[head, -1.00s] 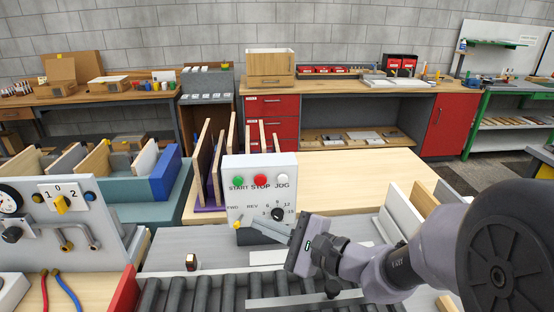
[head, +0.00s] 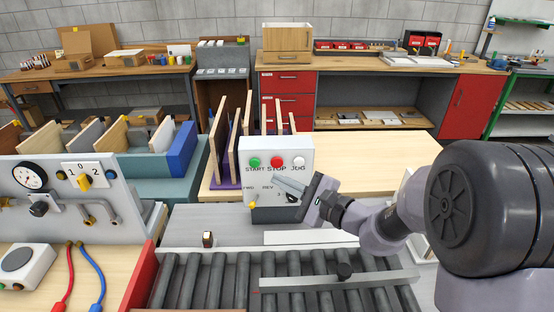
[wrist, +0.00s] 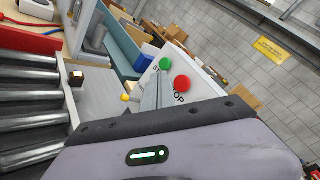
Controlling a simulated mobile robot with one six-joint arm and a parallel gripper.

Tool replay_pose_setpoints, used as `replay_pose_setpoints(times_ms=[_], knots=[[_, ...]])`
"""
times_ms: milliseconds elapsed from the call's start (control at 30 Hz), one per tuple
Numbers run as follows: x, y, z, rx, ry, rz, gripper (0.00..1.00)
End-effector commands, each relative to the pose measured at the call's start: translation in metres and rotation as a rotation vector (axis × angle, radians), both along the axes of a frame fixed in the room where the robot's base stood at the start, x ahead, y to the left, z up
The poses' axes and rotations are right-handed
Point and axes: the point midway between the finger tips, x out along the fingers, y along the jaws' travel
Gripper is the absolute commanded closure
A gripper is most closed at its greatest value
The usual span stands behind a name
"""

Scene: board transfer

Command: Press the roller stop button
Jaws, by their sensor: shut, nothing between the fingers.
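The control box (head: 262,155) is light-coloured and stands behind the roller conveyor in the head view. Its red STOP button (head: 277,161) sits between the green START button (head: 254,162) and the white JOG button (head: 299,160). In the wrist view the red button (wrist: 182,83) and green button (wrist: 166,63) show beyond my fingers (wrist: 153,92). I cannot tell whether the tip touches the panel.
The roller conveyor (head: 215,275) runs across the front, with a metal rail (head: 340,281) on it. A grey panel with a gauge and yellow switch (head: 84,181) stands at left. Upright boards (head: 218,150) stand behind the control box.

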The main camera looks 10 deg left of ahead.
Motion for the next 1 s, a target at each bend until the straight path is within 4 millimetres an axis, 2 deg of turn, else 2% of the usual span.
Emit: replay_pose_setpoints(times_ms=[100,300,1000], knots=[[0.014,0.004,0.000,0.000,-0.001,0.001,1.00],[0.026,0.007,0.000,0.001,0.000,0.001,1.00],[0.028,0.007,0.000,0.000,0.000,0.000,1.00]])
